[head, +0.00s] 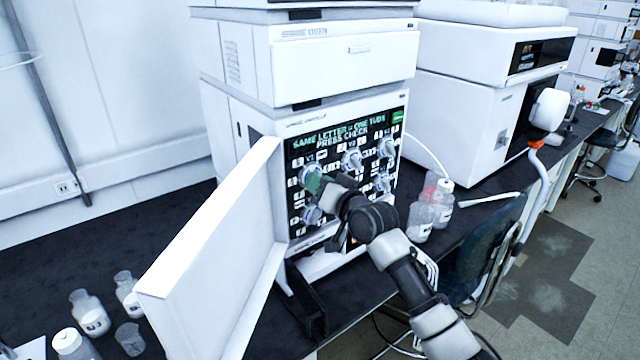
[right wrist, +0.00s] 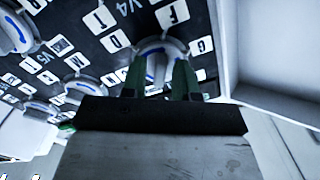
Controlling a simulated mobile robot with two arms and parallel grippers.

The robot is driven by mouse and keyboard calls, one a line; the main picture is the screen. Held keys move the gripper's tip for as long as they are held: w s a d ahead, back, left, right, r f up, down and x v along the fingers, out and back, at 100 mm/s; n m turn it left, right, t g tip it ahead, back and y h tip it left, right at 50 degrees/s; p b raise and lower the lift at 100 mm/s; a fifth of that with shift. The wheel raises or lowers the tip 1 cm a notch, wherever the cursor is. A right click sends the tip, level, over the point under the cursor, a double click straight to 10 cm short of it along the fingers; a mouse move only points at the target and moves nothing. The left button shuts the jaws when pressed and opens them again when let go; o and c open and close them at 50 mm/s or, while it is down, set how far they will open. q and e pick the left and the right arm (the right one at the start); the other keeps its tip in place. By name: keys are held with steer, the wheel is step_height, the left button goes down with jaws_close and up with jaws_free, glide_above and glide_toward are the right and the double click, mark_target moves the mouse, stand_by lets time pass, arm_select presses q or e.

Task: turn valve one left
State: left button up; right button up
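The valve panel (head: 345,140) is a black face with several grey-white knobs on a white instrument. Valve one's knob (head: 311,176) is at its upper left, partly hidden by my right gripper (head: 318,182). In the right wrist view, my right gripper (right wrist: 160,70) has its two green fingers apart, one on each side of a round knob (right wrist: 163,48) with a blue mark. Letter tiles surround that knob. Whether the fingers touch it I cannot tell. The V2 knob (head: 352,159) is to the right and a lower-left knob (head: 311,214) sits below. My left gripper is not in view.
An open white door (head: 215,245) stands out from the panel's left side, close to my right gripper. Bottles (head: 421,218) stand to the right of the instrument. Glass vials (head: 90,312) stand at the front left. A chair (head: 487,240) is at the right.

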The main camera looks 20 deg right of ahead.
jaws_close()
steer(key=shift+n, duration=0.3)
steer(key=shift+d+n, duration=0.15)
steer(key=shift+n, duration=2.65)
steer(key=shift+d+n, duration=0.1)
steer(key=shift+n, duration=2.7)
steer(key=shift+o, duration=1.2)
jaws_free()
